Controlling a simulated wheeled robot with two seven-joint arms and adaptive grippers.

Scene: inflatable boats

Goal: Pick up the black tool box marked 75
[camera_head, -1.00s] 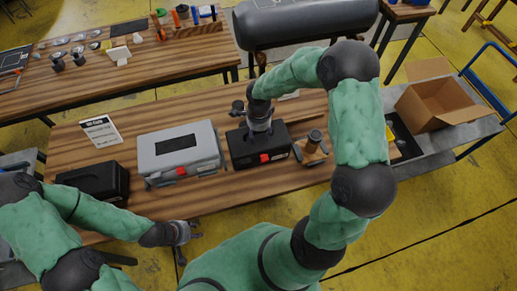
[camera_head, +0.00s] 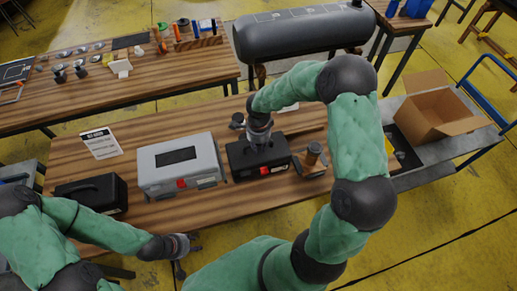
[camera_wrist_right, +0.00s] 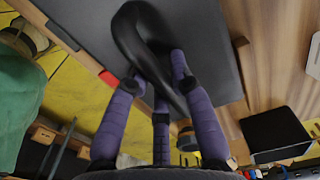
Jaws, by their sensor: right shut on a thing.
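A black tool box (camera_head: 243,164) with a red latch sits on the wooden table, right of a grey case. My right gripper (camera_head: 259,143) is over its top. In the right wrist view, the purple fingers (camera_wrist_right: 160,100) are shut around the black handle (camera_wrist_right: 128,38) of the dark box (camera_wrist_right: 205,45). The box appears to rest on the table. A second black box (camera_head: 92,193) stands at the table's left end. I cannot read a 75 on either box. My left gripper (camera_head: 185,247) is open and empty near the table's front edge.
The grey case (camera_head: 205,160) stands close to the left of the gripped box. A brown-and-grey object (camera_head: 312,157) stands close to its right. A cart at right carries an open cardboard box (camera_head: 430,112). A grey tank (camera_head: 300,35) is behind.

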